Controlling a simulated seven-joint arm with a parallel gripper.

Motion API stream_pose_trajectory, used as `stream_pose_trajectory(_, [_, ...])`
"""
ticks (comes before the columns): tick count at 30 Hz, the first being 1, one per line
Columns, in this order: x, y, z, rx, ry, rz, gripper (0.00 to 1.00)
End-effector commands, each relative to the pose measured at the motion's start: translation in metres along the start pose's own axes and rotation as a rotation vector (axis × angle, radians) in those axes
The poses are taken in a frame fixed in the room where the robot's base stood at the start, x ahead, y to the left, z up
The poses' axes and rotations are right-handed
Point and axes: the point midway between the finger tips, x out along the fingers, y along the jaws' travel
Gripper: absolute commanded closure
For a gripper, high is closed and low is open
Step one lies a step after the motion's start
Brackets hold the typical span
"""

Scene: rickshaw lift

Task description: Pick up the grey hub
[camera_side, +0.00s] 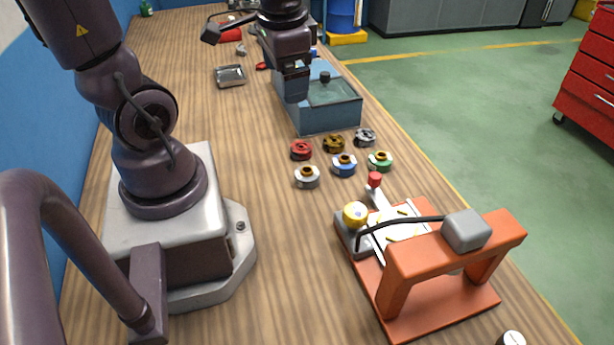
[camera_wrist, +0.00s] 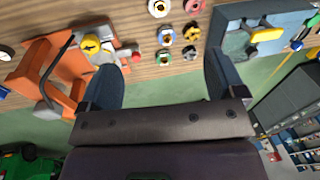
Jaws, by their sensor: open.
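The grey hub (camera_side: 307,177), a pale ring with a brass-coloured centre, sits on the wooden bench at the near left of a cluster of round parts. In the wrist view the grey hub (camera_wrist: 159,8) is at the top edge, partly cut off. My gripper (camera_side: 296,92) is raised and appears in front of the blue-grey bin in the side view. Its two fingers (camera_wrist: 161,64) are wide apart with nothing between them. The grey hub lies beyond the fingertips in the wrist view, apart from them.
A blue hub (camera_side: 344,166) and a green hub (camera_side: 380,161) stand right of the grey hub. The bin (camera_side: 330,122) is farther back; an orange fixture (camera_side: 445,300) stands at front right. Bench left of the hubs is clear.

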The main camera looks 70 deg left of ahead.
Motion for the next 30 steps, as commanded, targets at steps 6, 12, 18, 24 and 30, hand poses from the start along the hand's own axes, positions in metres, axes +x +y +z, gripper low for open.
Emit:
stream_pose_trajectory(6, [0.078,-0.027,-0.001,0.458,-0.186,0.100,0.11])
stream_pose_trajectory(12, [0.134,-0.023,-0.017,1.129,-0.064,0.265,0.11])
stream_pose_trajectory(18, [0.140,-0.015,-0.046,1.695,0.090,0.197,0.11])
stream_pose_trajectory(24, [0.144,-0.016,-0.050,1.870,0.119,0.173,0.11])
stream_pose_trajectory(30, [0.175,-0.009,-0.046,1.880,0.120,0.181,0.11])
